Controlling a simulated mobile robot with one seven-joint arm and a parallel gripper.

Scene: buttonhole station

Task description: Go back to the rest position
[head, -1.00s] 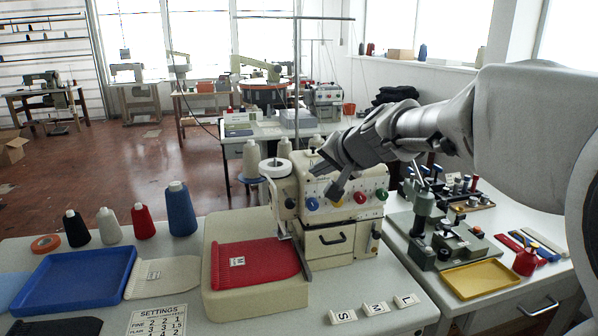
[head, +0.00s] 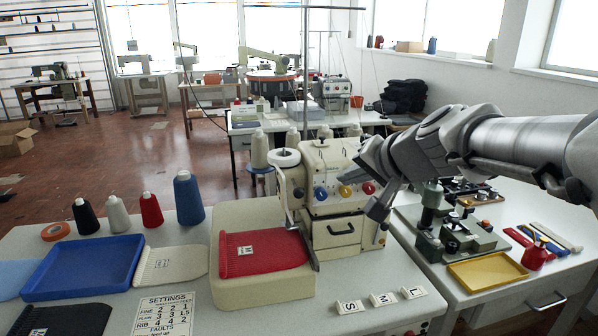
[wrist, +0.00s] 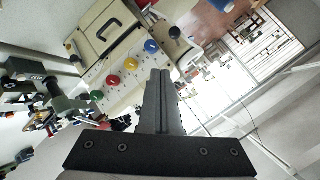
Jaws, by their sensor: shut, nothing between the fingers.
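My gripper (head: 378,186) is in the head view, in the air in front of the right end of the buttonhole machine (head: 322,158) and its coloured knobs. It covers part of the machine's right side. In the wrist view my gripper (wrist: 160,78) shows its two fingers pressed together with nothing between them. The machine (wrist: 108,32) also shows there, tilted, with blue, yellow, red and green knobs beyond the fingers. A red knitted piece (head: 262,253) marked M lies on the machine's cream bed.
A blue tray (head: 80,294), several thread cones (head: 188,198) and a settings card (head: 165,314) are on the left table. Tags S, M and L (head: 382,299) stand at its front. The right table holds a green press (head: 445,240) and a yellow tray (head: 487,271).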

